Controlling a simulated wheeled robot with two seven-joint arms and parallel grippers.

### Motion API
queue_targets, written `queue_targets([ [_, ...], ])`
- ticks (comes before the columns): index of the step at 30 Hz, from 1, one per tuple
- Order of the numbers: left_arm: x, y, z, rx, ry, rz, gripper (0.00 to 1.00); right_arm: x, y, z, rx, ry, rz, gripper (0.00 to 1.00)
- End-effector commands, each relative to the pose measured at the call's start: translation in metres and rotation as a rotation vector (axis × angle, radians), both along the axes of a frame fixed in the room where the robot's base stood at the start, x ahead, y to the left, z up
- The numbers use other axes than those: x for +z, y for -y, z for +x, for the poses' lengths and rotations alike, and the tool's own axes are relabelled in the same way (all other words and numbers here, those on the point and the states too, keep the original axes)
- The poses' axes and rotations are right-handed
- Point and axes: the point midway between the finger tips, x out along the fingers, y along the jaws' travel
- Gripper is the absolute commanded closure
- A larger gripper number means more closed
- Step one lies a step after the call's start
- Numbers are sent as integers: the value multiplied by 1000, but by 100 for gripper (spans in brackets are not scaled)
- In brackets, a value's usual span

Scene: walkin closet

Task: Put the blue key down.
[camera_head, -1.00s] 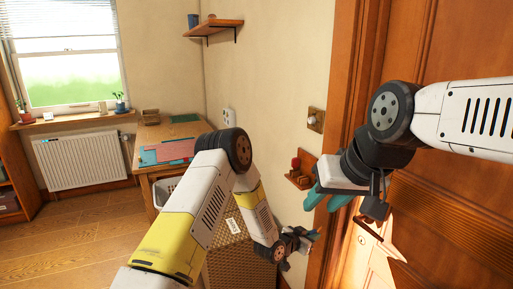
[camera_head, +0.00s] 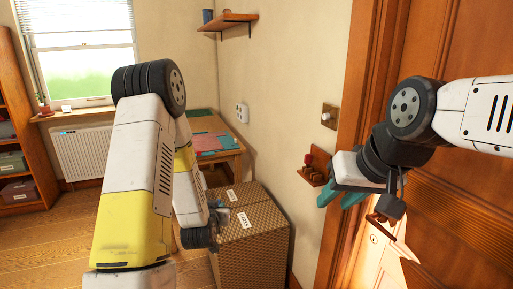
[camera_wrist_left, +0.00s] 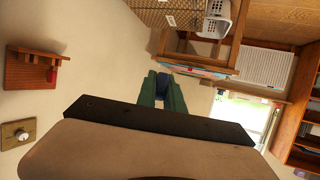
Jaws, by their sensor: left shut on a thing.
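My left gripper (camera_head: 212,228) is low in the head view, in front of the wicker box's left side; its fingers are hard to make out there. In the left wrist view its green fingers (camera_wrist_left: 162,88) are shut on the blue key (camera_wrist_left: 181,69), of which only a small dark blue part shows at the tips. My right gripper (camera_head: 341,196) is at the door frame below the small wall rack, with its teal fingers apart and nothing seen between them.
A lidded wicker box (camera_head: 255,248) stands by the wall. Behind it is a desk (camera_head: 238,155) with coloured mats. A wooden wall rack (camera_head: 319,164) holds a red item, below a switch (camera_head: 328,116). The door (camera_head: 450,45) is at right. Floor at left is clear.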

Motion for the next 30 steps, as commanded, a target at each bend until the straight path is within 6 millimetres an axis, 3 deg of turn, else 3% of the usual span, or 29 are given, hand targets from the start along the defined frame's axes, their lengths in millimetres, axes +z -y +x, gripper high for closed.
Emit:
queue_targets([
  [5,12,14,-6,-90,2,0,100,0,0,0,0,0,0,64],
  [21,72,101,-40,-622,2,1,100,0,0,0,0,0,0,64],
  [30,80,113,-46,-701,-2,1,100,5,-1,8,53,-3,-32,67],
])
